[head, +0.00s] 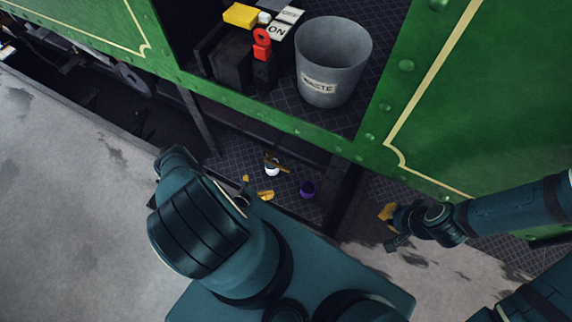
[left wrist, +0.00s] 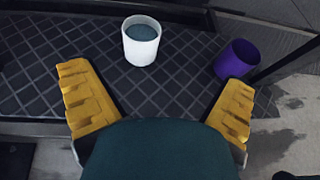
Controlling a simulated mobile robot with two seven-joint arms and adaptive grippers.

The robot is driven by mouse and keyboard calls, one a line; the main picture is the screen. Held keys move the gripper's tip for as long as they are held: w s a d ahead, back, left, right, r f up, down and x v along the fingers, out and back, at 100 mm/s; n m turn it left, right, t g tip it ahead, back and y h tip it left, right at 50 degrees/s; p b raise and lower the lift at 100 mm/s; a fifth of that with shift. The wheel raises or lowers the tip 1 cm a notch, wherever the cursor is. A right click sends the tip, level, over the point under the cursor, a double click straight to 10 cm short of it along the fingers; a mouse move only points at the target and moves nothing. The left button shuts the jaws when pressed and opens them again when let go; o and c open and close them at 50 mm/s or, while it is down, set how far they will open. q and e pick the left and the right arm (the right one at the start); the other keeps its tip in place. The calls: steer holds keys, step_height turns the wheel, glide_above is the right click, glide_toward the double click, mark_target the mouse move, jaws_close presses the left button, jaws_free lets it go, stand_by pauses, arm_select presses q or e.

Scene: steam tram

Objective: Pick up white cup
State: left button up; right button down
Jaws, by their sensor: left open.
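The white cup (left wrist: 141,42) stands upright on the dark, diamond-patterned step (left wrist: 60,50) in the left wrist view. Its inside looks blue-grey. In the head view the white cup (head: 272,171) is small, and a brownish piece that I cannot identify partly covers it. My left gripper (left wrist: 155,75) is open and empty, its yellow fingers wide apart, with the cup beyond the fingertips and between their lines. In the head view my left gripper (head: 256,187) is mostly hidden behind my arm. My right gripper (head: 390,225) is at the right, away from the cup; its jaws are unclear.
A purple cup (left wrist: 238,58) stands right of the white cup, near the right finger. A dark post stands by the step's right side.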

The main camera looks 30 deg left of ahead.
arm_select(q)
steer(key=y, duration=0.1)
steer(key=b, duration=0.2)
glide_toward(275, 160)
steer(key=shift+w+d+f+n, duration=0.35)
steer(key=shift+w+f, duration=0.2)
steer(key=shift+f, duration=0.2)
steer(key=shift+a+r+b+x, duration=0.15)
steer(key=shift+b+x, duration=0.2)
steer(key=shift+x, duration=0.6)
steer(key=shift+a+r+b+x, duration=0.1)
steer(key=shift+b+x, duration=0.3)
steer(key=shift+x, duration=0.55)
steer(key=shift+a+r+b+x, duration=0.15)
steer(key=shift+b+x, duration=0.2)
steer(key=shift+x, duration=0.6)
steer(key=shift+w+f, duration=0.1)
steer(key=c, duration=1.4)
